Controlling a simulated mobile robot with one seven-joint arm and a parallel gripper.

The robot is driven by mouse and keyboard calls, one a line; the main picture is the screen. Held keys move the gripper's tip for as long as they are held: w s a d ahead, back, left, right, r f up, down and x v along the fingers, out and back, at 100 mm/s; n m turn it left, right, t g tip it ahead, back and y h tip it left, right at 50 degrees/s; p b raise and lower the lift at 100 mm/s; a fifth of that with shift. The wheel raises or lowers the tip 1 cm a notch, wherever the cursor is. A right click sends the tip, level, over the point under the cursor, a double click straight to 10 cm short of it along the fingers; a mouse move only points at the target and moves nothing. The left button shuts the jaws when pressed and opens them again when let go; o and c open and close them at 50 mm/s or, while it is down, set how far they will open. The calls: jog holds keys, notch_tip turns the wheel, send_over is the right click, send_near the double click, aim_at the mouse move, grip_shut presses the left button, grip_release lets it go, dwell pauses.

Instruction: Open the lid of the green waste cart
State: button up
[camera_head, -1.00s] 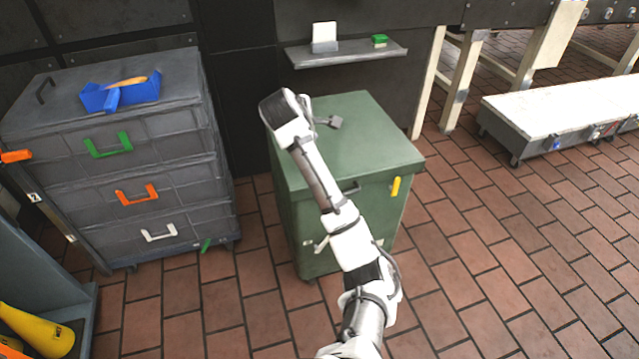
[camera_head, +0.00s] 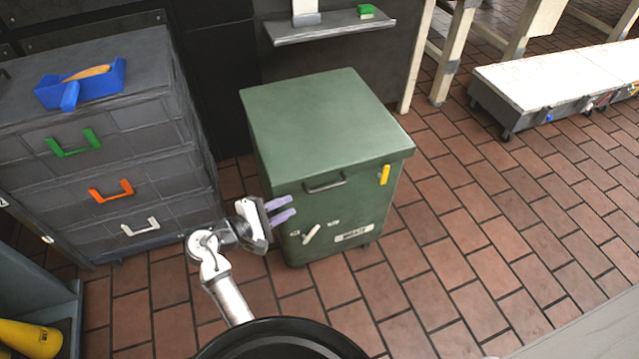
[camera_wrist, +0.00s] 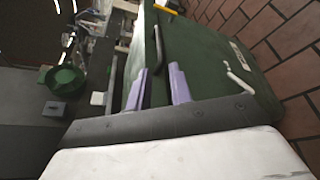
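The green waste cart (camera_head: 340,205) stands on the brick floor in the middle of the head view. Its lid (camera_head: 318,115) is closed flat on top. A dark bar handle (camera_head: 325,184) sits on the front just below the lid edge, with a yellow piece (camera_head: 384,174) to its right. My gripper (camera_head: 284,211) is at the cart's front left, below the handle. Its two purple fingers are apart with nothing between them. In the wrist view the fingers (camera_wrist: 158,88) point toward the cart front (camera_wrist: 205,70), and the dark handle (camera_wrist: 158,45) shows beyond them.
A grey drawer cabinet (camera_head: 100,150) stands left of the cart, with a blue tray (camera_head: 80,85) on top. A wall shelf (camera_head: 335,28) hangs behind the cart. A low white-topped platform (camera_head: 560,80) is at the far right. The floor right of the cart is clear.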

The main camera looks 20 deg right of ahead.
aim_at(319, 191)
jog(key=p+x, duration=0.1)
jog(key=x, duration=1.2)
jog(key=shift+d, duration=0.3)
grip_shut()
